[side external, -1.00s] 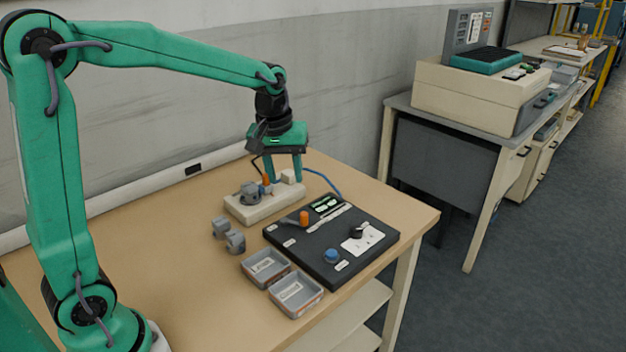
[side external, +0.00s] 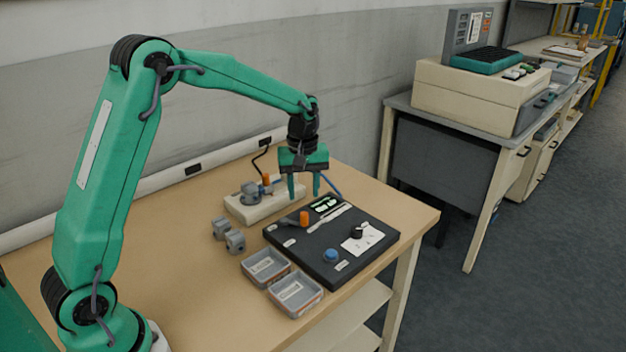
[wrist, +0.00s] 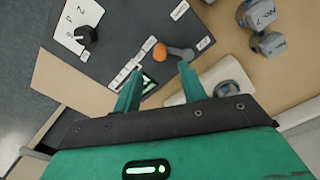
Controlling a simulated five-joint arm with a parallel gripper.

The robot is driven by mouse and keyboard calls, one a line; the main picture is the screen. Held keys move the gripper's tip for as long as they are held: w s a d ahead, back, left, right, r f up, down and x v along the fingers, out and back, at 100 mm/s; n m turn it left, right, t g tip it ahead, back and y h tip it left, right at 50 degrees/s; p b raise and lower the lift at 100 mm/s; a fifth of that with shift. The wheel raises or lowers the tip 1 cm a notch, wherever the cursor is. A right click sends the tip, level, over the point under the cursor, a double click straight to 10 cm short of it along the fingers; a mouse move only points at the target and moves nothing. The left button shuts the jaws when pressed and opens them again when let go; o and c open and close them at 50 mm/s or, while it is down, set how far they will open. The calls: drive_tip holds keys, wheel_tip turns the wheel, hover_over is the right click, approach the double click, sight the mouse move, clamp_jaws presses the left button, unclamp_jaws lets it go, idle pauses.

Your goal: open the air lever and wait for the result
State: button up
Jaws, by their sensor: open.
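The black control panel (side external: 300,255) lies on the bench. On it is a lever with a grey arm and an orange knob (side external: 304,217), near the panel's back left. The lever also shows in the wrist view (wrist: 159,52), its arm running right from the knob towards a small white label. My gripper (side external: 304,192) is open and empty, fingers down, above the panel's back edge and behind the lever. In the wrist view the fingertips (wrist: 159,73) are apart, with the knob just beyond the gap between them. A small green-lit display (side external: 326,203) is partly hidden by a finger in the wrist view.
A pale fixture block (side external: 262,203) with a grey part stands behind the panel. Two grey fittings (side external: 228,236) sit left of it. Two grey trays (side external: 295,295) lie in front. The panel also has a blue button (side external: 331,256) and a black knob (side external: 357,232).

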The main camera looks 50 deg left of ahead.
sight(304, 214)
drive_tip(key=shift+f, duration=3.75)
clamp_jaws()
